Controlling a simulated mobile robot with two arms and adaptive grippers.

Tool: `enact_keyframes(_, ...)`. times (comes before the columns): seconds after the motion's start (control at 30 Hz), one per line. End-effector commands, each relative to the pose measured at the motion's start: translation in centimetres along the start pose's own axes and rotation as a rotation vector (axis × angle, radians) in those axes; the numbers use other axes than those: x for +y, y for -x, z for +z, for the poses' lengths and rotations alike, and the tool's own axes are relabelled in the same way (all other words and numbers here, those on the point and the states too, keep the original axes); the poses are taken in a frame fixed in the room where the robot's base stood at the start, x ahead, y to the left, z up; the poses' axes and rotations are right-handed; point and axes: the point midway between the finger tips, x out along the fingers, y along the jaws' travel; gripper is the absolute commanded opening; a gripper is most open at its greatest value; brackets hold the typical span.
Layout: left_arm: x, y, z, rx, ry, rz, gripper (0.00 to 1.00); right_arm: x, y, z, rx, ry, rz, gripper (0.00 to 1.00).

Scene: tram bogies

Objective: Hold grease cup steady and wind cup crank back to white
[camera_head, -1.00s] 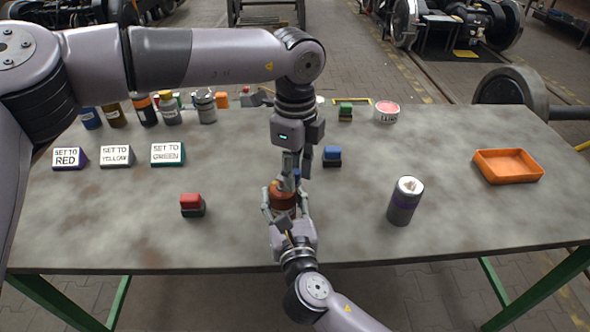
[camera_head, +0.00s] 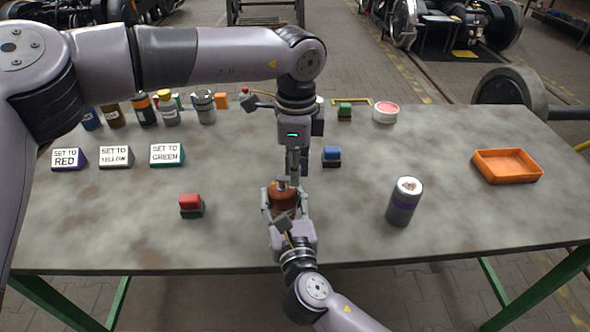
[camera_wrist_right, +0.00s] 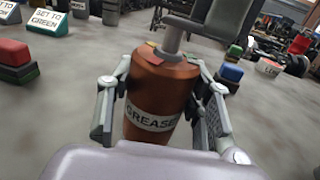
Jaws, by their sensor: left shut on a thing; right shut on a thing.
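The grease cup (camera_head: 283,200) is a copper-brown cylinder standing upright near the table's front middle. In the right wrist view it (camera_wrist_right: 158,95) shows a "GREASE" label and coloured marks around its top, including yellow, green and red. My right gripper (camera_head: 285,205) is shut on its body, one finger on each side. My left gripper (camera_head: 289,178) comes down from above and is shut on the cup crank at the top of the cup. The grey post (camera_wrist_right: 172,40) shows, but the crank's handle is largely hidden by the fingers. I cannot tell which colour the crank points at.
Signs for red (camera_head: 67,158), yellow (camera_head: 116,157) and green (camera_head: 167,154) stand at left. A red block (camera_head: 190,202), blue block (camera_head: 332,154), green block (camera_head: 345,111), dark can (camera_head: 404,203), orange tray (camera_head: 508,168) and round tin (camera_head: 386,112) stand around. Bottles line the back left.

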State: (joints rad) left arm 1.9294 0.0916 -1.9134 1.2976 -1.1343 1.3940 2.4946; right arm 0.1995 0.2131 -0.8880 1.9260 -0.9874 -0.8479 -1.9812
Motion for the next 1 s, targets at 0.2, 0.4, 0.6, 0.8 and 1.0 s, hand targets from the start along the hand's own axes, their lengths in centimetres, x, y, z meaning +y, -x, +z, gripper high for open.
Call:
enact_keyframes(0.2, -0.11, 0.07, 0.02, 0.0, 0.006, -0.004, 0.0, 0.02, 0.03, -0.07, 0.001, 0.001, 0.0, 0.14)
enact_keyframes(0.4, -0.29, 0.08, 0.04, 0.0, 0.06, -0.004, 0.0, 0.02, 0.03, -0.07, 0.002, 0.001, 0.0, 0.14)
enact_keyframes(0.6, -0.72, 0.07, 0.1, 0.0, 0.211, -0.004, 0.0, 0.03, 0.04, -0.08, 0.002, 0.001, 0.0, 0.14)
enact_keyframes(0.8, -0.77, 0.08, 0.13, 0.0, 0.216, -0.005, 0.0, 0.03, 0.05, -0.08, 0.001, 0.001, 0.0, 0.14)
enact_keyframes(1.0, -0.78, 0.08, 0.15, 0.0, 0.215, -0.005, 0.24, 0.04, 0.05, -0.08, 0.001, 0.001, 0.001, 0.14)
